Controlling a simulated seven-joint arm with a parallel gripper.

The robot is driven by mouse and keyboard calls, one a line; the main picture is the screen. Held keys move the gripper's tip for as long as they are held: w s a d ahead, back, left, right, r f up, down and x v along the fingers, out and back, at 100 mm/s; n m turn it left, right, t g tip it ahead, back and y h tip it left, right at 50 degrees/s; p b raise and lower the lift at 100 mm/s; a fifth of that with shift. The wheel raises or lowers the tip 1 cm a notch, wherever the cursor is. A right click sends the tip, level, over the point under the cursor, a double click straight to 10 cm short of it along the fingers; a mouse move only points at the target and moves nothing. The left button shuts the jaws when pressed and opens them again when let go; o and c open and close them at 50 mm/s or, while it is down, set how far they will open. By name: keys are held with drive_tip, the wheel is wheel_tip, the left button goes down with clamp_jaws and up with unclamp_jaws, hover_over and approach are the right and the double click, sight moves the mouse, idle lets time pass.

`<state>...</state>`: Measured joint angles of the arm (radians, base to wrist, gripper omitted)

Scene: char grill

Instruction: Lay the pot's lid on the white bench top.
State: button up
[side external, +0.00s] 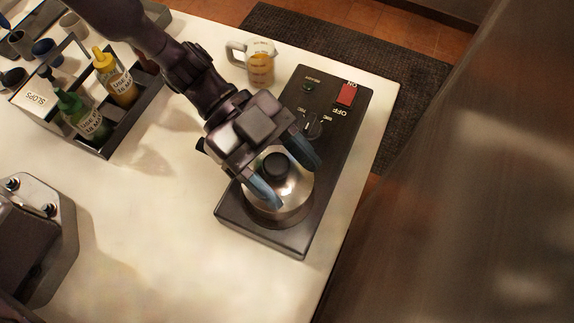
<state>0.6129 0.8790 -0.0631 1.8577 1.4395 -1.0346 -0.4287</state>
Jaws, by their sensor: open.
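The metal pot (283,216) stands on a dark hot plate near the bench's right edge. Its shiny lid (292,187) with a round black knob (275,165) is on top of it. My gripper (288,177) is open above the lid, with one blue-grey finger on each side of the knob in this view. I cannot tell whether the fingers touch the lid. Part of the lid is hidden by my gripper. The white bench top (170,245) is bare to the left of the hot plate.
The hot plate (345,130) has a red switch (347,93) and a dial. A mug (260,66) stands behind it. A dark caddy (118,135) with sauce bottles is at upper left, and a metal appliance (35,235) at lower left. The bench edge drops off at right.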

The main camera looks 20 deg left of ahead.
drive_tip(key=v, duration=1.3)
drive_tip(key=w+a+r+n+t+y, duration=0.4)
drive_tip(key=w+a+r+n+t, duration=0.2)
drive_tip(key=w+a+r+t, duration=0.45)
drive_tip(key=a+r+n+t+y, duration=0.5)
drive_tip(key=a+r+n+y, duration=0.1)
drive_tip(key=a+r, duration=0.15)
drive_tip(key=s+a+n+g+y, duration=0.3)
drive_tip(key=s+a+n, duration=0.5)
drive_tip(key=s, duration=0.6)
drive_tip(key=a+y, duration=0.1)
drive_tip(key=a, duration=0.1)
drive_tip(key=shift+s+a+r+g, duration=0.2)
drive_tip(key=shift+a+r+g, duration=0.05)
drive_tip(key=shift+a+g, duration=0.15)
drive_tip(key=shift+o, duration=0.5)
drive_tip(key=s+f+n+g, duration=0.1)
drive_tip(key=s, duration=0.5)
drive_tip(key=shift+d+n+g+h, duration=0.3)
drive_tip(key=shift+d+g+h, duration=0.1)
drive_tip(key=shift+d, duration=0.1)
drive_tip(key=shift+f, duration=0.15)
